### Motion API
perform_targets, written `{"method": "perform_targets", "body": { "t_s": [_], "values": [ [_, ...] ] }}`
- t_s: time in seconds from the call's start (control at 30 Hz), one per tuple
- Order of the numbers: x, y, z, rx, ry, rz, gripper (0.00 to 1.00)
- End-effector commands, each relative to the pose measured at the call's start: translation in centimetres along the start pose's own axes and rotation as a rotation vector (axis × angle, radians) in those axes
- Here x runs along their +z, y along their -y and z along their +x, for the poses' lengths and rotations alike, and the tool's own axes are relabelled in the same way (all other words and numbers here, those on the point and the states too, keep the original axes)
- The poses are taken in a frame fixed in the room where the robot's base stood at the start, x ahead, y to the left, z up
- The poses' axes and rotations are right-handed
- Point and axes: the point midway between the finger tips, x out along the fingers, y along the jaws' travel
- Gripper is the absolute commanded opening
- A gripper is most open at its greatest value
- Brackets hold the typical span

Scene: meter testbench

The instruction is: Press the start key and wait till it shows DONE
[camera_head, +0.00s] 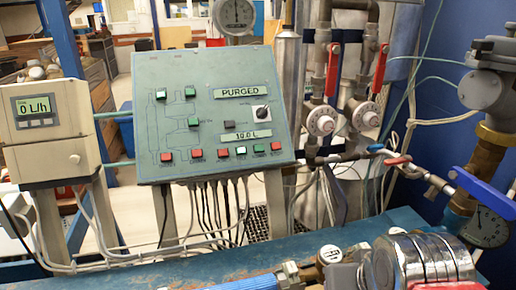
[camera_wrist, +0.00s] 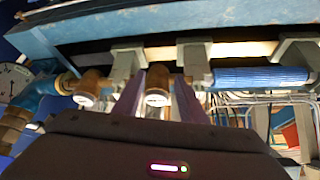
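The sloped grey-green control panel (camera_head: 150,120) stands left of centre in the head view. Its upper display (camera_head: 240,91) reads PURGED and its lower display (camera_head: 247,135) reads 10.0 L. Key labels are too small to read, so I cannot tell which is the start key. In the wrist view, my gripper (camera_wrist: 157,92) has its two fingers apart, with a brass fitting (camera_wrist: 158,84) visible beyond the gap. The gripper appears empty and is not seen at the panel.
A beige meter box (camera_head: 60,155) left of the panel shows 0 L/h. Pipes with red-handled valves (camera_head: 333,68) and a blue lever (camera_head: 483,192) stand at right. Shiny cylinders (camera_head: 425,260) occupy the lower right. Cables hang below the panel, whose front is unobstructed.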

Motion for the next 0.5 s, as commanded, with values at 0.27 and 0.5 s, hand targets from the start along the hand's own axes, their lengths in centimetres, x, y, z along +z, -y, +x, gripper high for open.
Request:
{"method": "perform_targets", "body": {
  "t_s": [0.27, 0.5],
  "values": [
    [0.00, 0.00, 0.00, 0.000, 0.000, 0.000, 0.18],
    [0.00, 0.00, 0.00, 0.000, 0.000, 0.000, 0.01]
  ]
}}
